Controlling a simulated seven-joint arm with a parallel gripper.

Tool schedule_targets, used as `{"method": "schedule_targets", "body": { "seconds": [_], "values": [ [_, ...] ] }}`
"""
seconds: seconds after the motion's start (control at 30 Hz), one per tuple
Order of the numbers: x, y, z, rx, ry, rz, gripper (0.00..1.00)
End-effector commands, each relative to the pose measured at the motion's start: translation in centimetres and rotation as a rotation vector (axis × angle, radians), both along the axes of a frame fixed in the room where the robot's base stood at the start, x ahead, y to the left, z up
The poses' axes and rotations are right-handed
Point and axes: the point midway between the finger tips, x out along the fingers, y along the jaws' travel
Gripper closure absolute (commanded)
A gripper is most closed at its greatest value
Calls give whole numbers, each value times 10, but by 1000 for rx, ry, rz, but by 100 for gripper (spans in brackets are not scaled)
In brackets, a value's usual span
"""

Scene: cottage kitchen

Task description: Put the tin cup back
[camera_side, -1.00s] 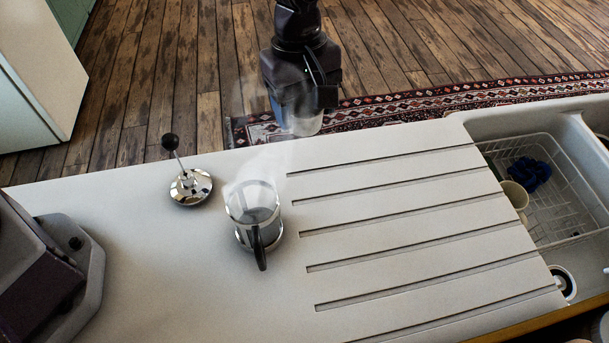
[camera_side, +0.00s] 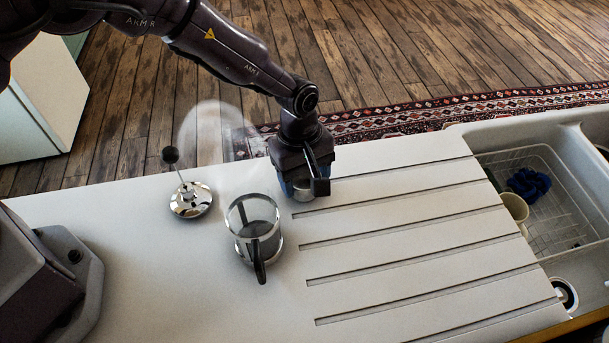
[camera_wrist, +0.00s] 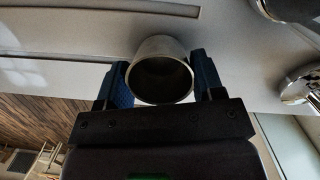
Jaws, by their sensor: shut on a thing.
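My gripper (camera_side: 302,188) is at the left end of the grooved drainboard, near its far edge. It is shut on the tin cup (camera_side: 303,194), a small grey metal cup mostly hidden by the gripper in the side view. In the wrist view the tin cup (camera_wrist: 161,72) sits between the two blue finger pads of my gripper (camera_wrist: 162,82), its round dark opening facing the camera. Whether its base touches the counter I cannot tell.
A glass press jug (camera_side: 255,232) with a black handle stands just left of my gripper. Its plunger lid (camera_side: 190,199) lies further left. A sink with a wire rack (camera_side: 545,200), a cream mug (camera_side: 514,206) and a blue cloth (camera_side: 528,184) is at right. Pale steam drifts behind the jug.

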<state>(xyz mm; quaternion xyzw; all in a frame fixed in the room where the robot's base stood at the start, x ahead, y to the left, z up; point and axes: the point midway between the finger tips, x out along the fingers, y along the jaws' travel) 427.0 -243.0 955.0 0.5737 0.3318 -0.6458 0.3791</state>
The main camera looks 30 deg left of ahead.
Motion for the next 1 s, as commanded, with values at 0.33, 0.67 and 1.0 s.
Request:
{"method": "schedule_targets", "body": {
  "seconds": [0.33, 0.67, 1.0],
  "values": [
    [0, 0, -5, -1, -2, -1, 61],
    [0, 0, -6, -1, -2, -1, 13],
    [2, 2, 22, -3, -5, 0, 13]
  ]
}}
